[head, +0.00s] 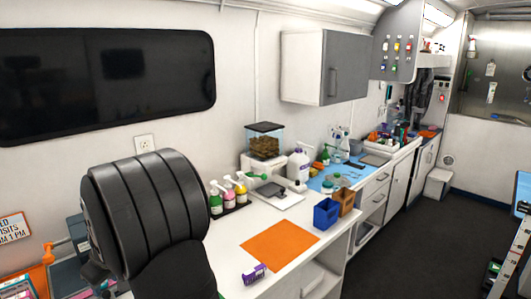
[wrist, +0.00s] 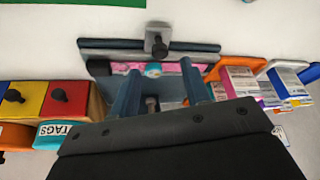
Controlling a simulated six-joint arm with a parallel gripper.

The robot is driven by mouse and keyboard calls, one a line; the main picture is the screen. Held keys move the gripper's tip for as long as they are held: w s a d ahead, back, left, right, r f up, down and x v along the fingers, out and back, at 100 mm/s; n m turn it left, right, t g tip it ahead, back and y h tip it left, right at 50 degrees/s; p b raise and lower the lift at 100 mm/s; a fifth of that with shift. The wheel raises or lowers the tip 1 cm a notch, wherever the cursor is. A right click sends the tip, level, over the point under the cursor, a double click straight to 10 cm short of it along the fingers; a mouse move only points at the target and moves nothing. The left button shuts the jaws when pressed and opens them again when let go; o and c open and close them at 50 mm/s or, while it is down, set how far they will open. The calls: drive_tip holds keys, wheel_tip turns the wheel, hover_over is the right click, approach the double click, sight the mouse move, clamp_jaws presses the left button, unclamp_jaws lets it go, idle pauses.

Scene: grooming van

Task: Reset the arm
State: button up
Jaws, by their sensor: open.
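My gripper (wrist: 159,76) shows in the wrist view with its two blue-grey fingers apart. Nothing is visibly held between them. Beyond the fingertips is a pink item with a teal round spot (wrist: 152,69), below a grey bar; I cannot tell whether the fingers touch anything. In the head view my black arm fills the left foreground over the near end of the counter and hides what lies behind it. The fingers cannot be made out clearly there.
The white counter (head: 225,252) holds an orange mat (head: 279,243), a purple box (head: 254,273), blue (head: 326,213) and brown (head: 346,201) bins, and pump bottles (head: 228,192). In the wrist view, coloured knobbed blocks (wrist: 62,98) stand left and orange-handled packs (wrist: 237,82) right. The dark floor is open.

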sight(106, 292)
drive_tip(key=x, duration=0.5)
drive_tip(key=shift+r, duration=0.15)
